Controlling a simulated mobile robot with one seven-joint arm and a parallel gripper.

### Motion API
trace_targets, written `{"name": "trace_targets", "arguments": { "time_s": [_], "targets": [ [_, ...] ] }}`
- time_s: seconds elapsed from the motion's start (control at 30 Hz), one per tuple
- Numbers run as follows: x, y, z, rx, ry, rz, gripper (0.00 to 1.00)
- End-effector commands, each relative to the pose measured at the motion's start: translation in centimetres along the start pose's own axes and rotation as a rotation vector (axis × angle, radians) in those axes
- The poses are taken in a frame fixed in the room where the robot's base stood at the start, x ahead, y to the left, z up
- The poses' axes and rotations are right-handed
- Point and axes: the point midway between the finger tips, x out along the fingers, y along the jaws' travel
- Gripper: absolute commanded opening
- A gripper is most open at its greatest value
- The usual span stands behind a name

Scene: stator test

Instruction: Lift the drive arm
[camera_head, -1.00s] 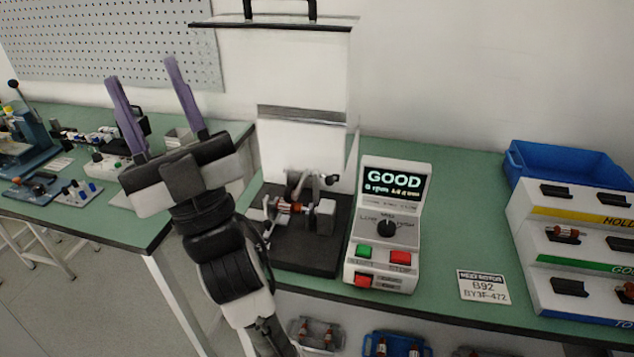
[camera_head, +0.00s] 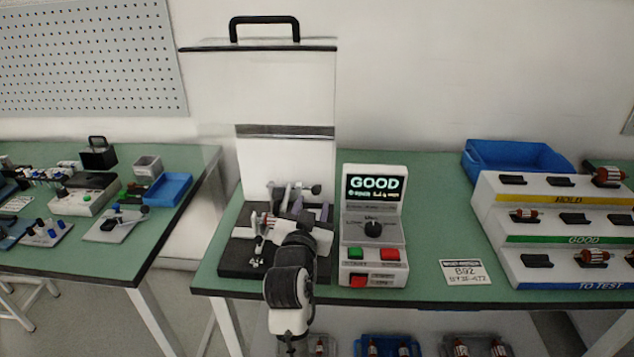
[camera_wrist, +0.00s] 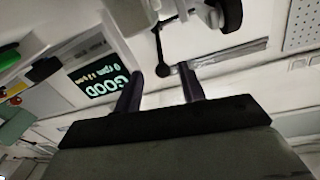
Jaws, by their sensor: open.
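The drive arm (camera_head: 304,188) is a light lever with a black knob at its right end, at the top of the test rig on the dark base (camera_head: 243,262). In the wrist view the black knob (camera_wrist: 163,71) appears between my fingertips, with its thin stem running up the picture. My gripper (camera_head: 311,208) is at the rig, just below the lever in the head view. The gripper also shows in the wrist view (camera_wrist: 160,75), fingers apart with nothing held. My wrist hides much of the rig's right side. I cannot tell whether a finger touches the knob.
The tester (camera_head: 373,228) with a lit GOOD screen and coloured buttons stands close to the right of the rig. A clear guard with a black handle (camera_head: 264,22) rises behind. A label card (camera_head: 466,272) and a rotor rack (camera_head: 545,235) are farther right.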

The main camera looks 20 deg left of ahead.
Motion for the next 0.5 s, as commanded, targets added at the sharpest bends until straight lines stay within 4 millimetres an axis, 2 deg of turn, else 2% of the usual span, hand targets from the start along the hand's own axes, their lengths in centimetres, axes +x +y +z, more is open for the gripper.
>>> {"name": "trace_targets", "arguments": {
  "time_s": [0.03, 0.2, 0.33, 0.5],
  "targets": [
    [1.3, 0.0, -0.4, 0.0, -0.002, 0.002, 0.4],
    [4.8, -0.1, -0.4, 0.001, 0.0, 0.0, 0.4],
    [6.8, -0.1, -0.3, 0.001, 0.0, -0.001, 0.4],
    [8.2, -0.1, -0.2, 0.001, 0.001, -0.001, 0.4]
  ]
}}
